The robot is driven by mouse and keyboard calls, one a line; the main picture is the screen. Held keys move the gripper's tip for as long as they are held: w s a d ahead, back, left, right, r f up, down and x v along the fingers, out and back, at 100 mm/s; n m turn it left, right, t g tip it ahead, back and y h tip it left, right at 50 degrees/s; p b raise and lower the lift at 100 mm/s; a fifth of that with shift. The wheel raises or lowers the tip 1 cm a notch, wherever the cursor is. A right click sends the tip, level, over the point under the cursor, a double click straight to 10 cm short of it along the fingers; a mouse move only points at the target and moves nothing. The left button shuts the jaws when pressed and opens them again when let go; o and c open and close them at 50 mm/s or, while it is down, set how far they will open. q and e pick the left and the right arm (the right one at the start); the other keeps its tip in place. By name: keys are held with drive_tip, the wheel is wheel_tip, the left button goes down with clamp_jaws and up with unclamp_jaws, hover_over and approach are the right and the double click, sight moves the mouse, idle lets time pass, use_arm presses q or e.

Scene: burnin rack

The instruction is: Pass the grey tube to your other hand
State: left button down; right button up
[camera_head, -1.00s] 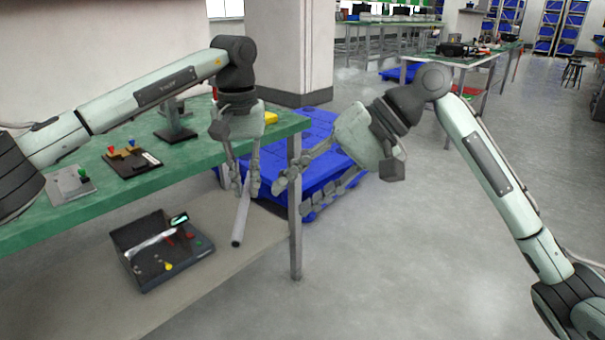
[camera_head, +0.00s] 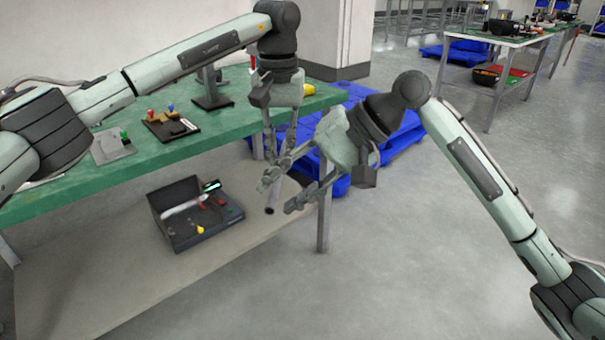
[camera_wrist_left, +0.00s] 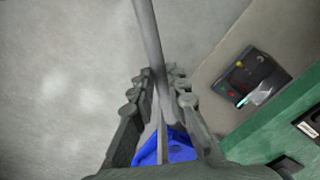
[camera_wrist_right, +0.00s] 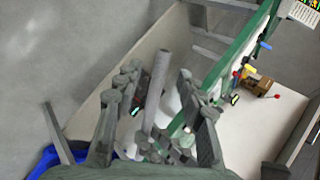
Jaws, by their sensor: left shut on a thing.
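The grey tube (camera_head: 270,205) hangs down from my left gripper (camera_head: 278,158), beside the green table's right end; in the head view mostly its lower end shows. The left wrist view shows the tube (camera_wrist_left: 150,40) between the shut fingers of that gripper (camera_wrist_left: 158,85). My right gripper (camera_head: 284,193) is open, its two fingers spread at the tube's lower part. In the right wrist view the tube (camera_wrist_right: 156,85) stands between the open fingers of this gripper (camera_wrist_right: 157,78), with gaps on both sides. Where the left fingers grip is partly hidden in the head view.
The green table (camera_head: 60,197) is close on the left, with small devices on top. A dark open box (camera_head: 195,235) with small parts is on its lower shelf (camera_head: 100,290). Blue pallets (camera_head: 400,140) lie behind the grippers. The floor on the right is clear.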

drive_tip(key=shift+a+f, duration=0.2)
drive_tip(key=shift+a, duration=0.05)
drive_tip(key=shift+c, duration=0.5)
clamp_jaws()
use_arm(q)
drive_tip(key=c, duration=1.4)
unclamp_jaws()
